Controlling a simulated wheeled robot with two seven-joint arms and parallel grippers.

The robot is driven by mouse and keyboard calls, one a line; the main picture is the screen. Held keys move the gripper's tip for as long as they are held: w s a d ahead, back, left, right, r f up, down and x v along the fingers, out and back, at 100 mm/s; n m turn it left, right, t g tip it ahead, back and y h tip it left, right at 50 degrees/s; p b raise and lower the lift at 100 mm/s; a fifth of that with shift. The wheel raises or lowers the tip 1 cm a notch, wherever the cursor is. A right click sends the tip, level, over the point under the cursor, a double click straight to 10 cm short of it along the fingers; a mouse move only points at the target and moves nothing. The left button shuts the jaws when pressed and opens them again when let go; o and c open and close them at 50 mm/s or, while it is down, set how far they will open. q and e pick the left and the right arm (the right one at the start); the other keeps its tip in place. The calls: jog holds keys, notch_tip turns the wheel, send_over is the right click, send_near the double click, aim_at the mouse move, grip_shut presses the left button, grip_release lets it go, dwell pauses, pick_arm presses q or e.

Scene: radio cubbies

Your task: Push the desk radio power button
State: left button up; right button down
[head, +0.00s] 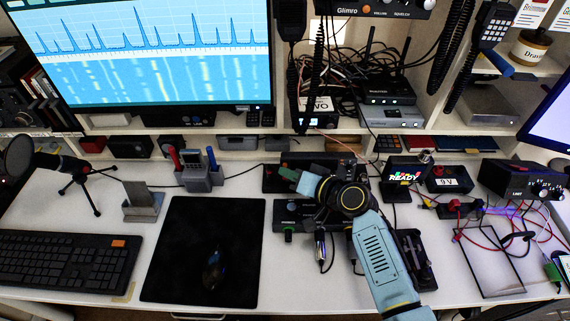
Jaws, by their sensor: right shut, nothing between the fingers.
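My right arm comes in from the bottom right in the head view. Its right gripper (287,174) is shut and empty, pointing left over the equipment in the middle of the desk. Below it a dark desk unit (289,215) with knobs and plugged cables at its front sits on the desk, partly hidden by my wrist. Another dark unit (338,160) lies behind the gripper. I cannot tell for sure which of these is the desk radio, and no power button can be made out. Whether the fingertips touch anything is unclear. My left gripper is not in view.
A black mouse mat (190,225) with a mouse, a keyboard (62,262) and a microphone (75,170) fill the left. A pen holder (201,178) stands left of the gripper. A small display (405,170), a black supply box (520,180) and loose wires crowd the right.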

jog(key=s+p, duration=0.1)
jog(key=s, duration=0.1)
jog(key=s+r+p, duration=0.1)
jog(key=shift+s+p, duration=0.3)
jog(key=shift+s, duration=0.05)
jog(key=shift+s+r+p, duration=0.2)
jog(key=shift+s+p, duration=0.3)
jog(key=shift+s, duration=0.55)
